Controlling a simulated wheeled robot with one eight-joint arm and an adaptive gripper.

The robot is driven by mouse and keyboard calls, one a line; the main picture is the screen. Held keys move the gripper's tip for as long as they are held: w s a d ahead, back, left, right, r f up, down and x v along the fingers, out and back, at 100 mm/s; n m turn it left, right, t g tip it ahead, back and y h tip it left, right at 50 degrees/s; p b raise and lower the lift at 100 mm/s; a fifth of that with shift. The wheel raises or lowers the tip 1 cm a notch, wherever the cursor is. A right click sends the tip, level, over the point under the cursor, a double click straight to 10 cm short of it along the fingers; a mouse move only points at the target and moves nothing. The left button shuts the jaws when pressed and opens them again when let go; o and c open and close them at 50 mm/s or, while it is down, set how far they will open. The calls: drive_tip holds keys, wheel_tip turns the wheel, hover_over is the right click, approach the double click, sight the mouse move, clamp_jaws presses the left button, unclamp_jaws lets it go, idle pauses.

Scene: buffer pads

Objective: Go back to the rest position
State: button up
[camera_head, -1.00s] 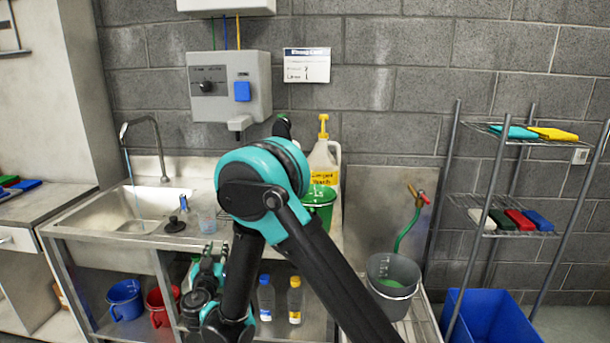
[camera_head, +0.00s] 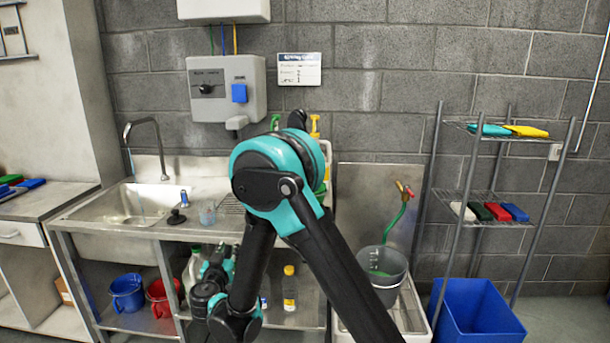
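My teal and black arm (camera_head: 280,180) is folded in the middle of the view. Its upper bend stands in front of the sink unit's right end. One link runs down from it to a lower joint (camera_head: 235,318). The end part, my gripper (camera_head: 218,265), shows small and dark beyond that joint, near the shelf under the sink. Its fingers cannot be made out, and I cannot tell whether it holds anything. The arm partly hides a yellow-topped jug (camera_head: 315,127) and a bottle on the lower shelf.
A steel sink (camera_head: 135,205) is at left, with a blue bucket (camera_head: 127,293) and a red bucket (camera_head: 160,297) below. A grey bucket (camera_head: 382,270), blue bin (camera_head: 480,310) and wire rack (camera_head: 475,195) with coloured pads stand right. Floor (camera_head: 570,320) shows at far right.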

drive_tip(key=s+d+f+m+g+h, duration=0.15)
drive_tip(key=d+g+h, duration=0.45)
drive_tip(key=d, duration=2.6)
drive_tip(key=s+d+f+g+y, duration=0.2)
drive_tip(key=s+d, duration=0.3)
drive_tip(key=s, duration=0.5)
drive_tip(key=s+d+f+g+y, duration=0.3)
drive_tip(key=s+d, duration=0.3)
drive_tip(key=s, duration=0.4)
drive_tip(key=shift+s+d+f+g, duration=0.25)
drive_tip(key=shift+f+g, duration=0.15)
drive_tip(key=shift+g, duration=0.5)
drive_tip(key=shift+n, duration=0.25)
drive_tip(key=shift+c, duration=0.4)
